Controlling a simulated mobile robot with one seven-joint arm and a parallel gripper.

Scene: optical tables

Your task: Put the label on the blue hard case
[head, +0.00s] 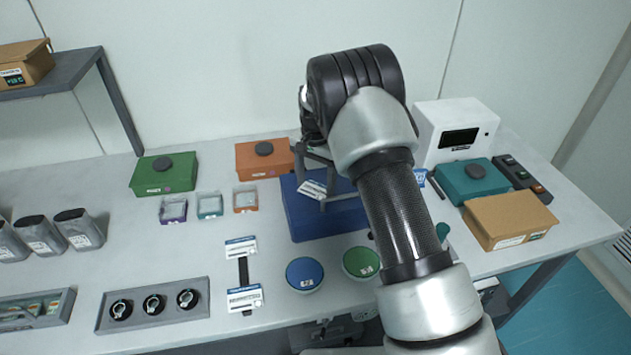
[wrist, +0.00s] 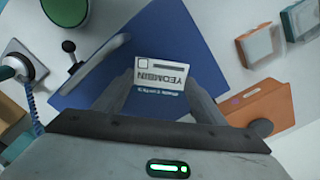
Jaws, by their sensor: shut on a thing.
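The label is a small white card (head: 312,189) with printed text, and it also shows in the wrist view (wrist: 163,75). My gripper (head: 324,190) is shut on it; in the wrist view the two fingers (wrist: 160,88) hold it between their tips. The blue hard case (head: 318,222) lies on the table under my gripper, and its blue top (wrist: 195,45) fills the background behind the label in the wrist view. The label is over the case; I cannot tell whether it touches the top. My arm hides the case's right part in the head view.
An orange case (head: 262,160) stands behind left and a green case (head: 163,174) farther left. Blue (head: 305,274) and green (head: 361,262) round pieces lie in front. Other labels (head: 241,248) lie front left. A white device (head: 455,130) and teal case (head: 470,180) stand right.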

